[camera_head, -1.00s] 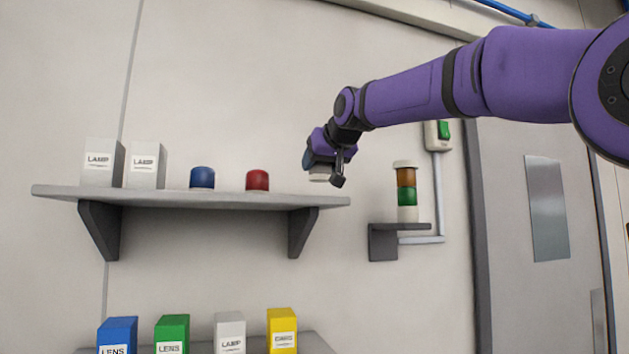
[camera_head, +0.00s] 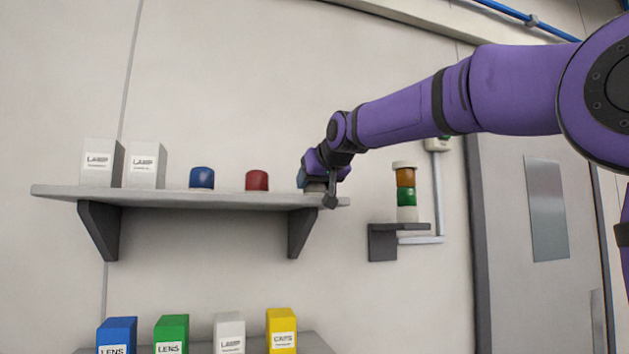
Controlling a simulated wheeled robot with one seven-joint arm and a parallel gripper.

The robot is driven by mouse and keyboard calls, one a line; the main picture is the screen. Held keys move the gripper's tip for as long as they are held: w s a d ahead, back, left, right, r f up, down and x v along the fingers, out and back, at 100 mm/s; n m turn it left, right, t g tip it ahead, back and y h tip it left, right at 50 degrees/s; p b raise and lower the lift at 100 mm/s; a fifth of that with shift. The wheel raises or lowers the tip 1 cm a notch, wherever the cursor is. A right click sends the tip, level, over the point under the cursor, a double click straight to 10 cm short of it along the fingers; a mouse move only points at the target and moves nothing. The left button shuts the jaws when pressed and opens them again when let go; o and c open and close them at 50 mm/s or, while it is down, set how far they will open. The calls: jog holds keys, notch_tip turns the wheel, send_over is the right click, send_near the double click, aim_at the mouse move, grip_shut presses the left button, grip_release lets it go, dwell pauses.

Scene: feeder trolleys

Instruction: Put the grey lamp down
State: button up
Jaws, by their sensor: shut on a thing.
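My gripper (camera_head: 318,190) is at the right end of the upper shelf (camera_head: 230,201), low over its surface. It is shut on the grey lamp (camera_head: 315,187), of which only a small part shows below and between the fingers. The lamp is at about the height of the shelf top; I cannot tell whether it touches the shelf. One dark finger hangs in front of the shelf's front edge.
On the upper shelf stand two lamp boxes (camera_head: 145,165), a blue lens (camera_head: 202,178) and a red lens (camera_head: 257,181). A signal tower (camera_head: 406,192) stands on a bracket to the right. Several coloured boxes (camera_head: 281,330) stand below.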

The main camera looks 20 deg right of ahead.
jog(key=o, duration=0.9)
jog(key=shift+o, duration=0.2)
jog(key=shift+s+r, duration=0.15)
jog(key=shift+r, duration=0.1)
jog(key=v, duration=1.1)
jog(key=shift+s, duration=0.35)
jog(key=shift+r, duration=0.1)
jog(key=s+d+f+g, duration=0.1)
jog(key=s+f+g, duration=0.1)
jog(key=s+f, duration=0.7)
jog(key=s+d+f+g+h, duration=0.1)
jog(key=s+d+f+g, duration=0.1)
jog(key=s+f, duration=0.7)
jog(key=s+d+f+m+g, duration=0.1)
jog(key=s+f+g, duration=0.3)
jog(key=s+f, duration=0.5)
notch_tip(320, 180, down, 11)
jog(key=shift+s+d+r, duration=0.15)
jog(key=shift+s+d, duration=0.1)
jog(key=shift+d, duration=0.25)
